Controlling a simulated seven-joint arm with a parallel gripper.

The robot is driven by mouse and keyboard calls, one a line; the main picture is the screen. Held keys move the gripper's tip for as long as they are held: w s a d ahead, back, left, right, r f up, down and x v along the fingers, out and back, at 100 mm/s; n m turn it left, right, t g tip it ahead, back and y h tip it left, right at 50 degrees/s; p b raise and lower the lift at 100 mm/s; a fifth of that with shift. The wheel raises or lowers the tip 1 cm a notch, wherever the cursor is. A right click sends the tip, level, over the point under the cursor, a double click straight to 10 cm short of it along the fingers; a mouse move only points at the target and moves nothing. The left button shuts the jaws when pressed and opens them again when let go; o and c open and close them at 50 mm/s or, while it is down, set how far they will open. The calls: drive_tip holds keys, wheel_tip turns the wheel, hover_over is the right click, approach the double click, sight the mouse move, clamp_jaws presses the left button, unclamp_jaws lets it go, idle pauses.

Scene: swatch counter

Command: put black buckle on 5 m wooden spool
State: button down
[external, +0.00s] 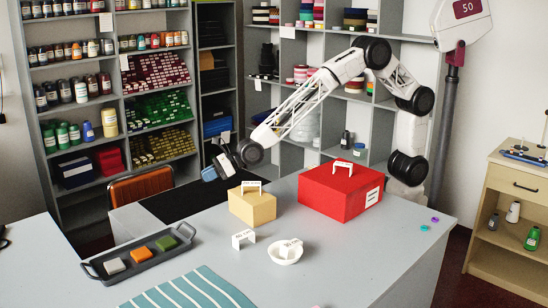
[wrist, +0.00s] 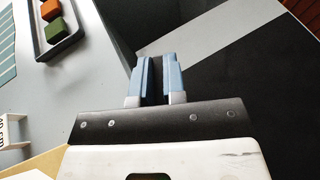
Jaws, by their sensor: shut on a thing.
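My gripper (external: 222,166) hangs over the black mat at the back left of the grey counter. In the wrist view its two blue fingers (wrist: 159,62) stand close together around a dark thing in the narrow gap. This fits the black buckle, but its outline merges with the black mat behind it. I cannot make out a 5 m wooden spool in either view; the labels on the counter are too small to read surely.
A yellow box (external: 252,207) and a red box (external: 338,195) stand right of my gripper. In front are a white stand (external: 243,238), a white dish (external: 284,257), a dark tray (external: 118,272) with coloured blocks, and a striped cloth (external: 190,290). The right front counter is mostly clear.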

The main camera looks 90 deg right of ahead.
drive_tip(key=d+f+m+h, duration=0.2)
drive_tip(key=d+f, duration=0.5)
drive_tip(key=d, duration=0.5)
drive_tip(key=d+f+m+h, duration=0.3)
drive_tip(key=d+f, duration=0.4)
drive_tip(key=d, duration=0.6)
drive_tip(key=w+d+f+m+h, duration=0.1)
drive_tip(key=d+f+m+h, duration=0.1)
drive_tip(key=d+f, duration=0.5)
drive_tip(key=shift+w+d+f+m+h, duration=0.15)
drive_tip(key=shift+d+h, duration=0.3)
drive_tip(key=shift+d, duration=1.15)
drive_tip(key=shift+s+d+f+m+h, duration=0.15)
drive_tip(key=shift+d+h, duration=0.3)
drive_tip(key=shift+d, duration=1.1)
drive_tip(key=shift+w, duration=0.1)
drive_tip(key=shift+r, duration=0.15)
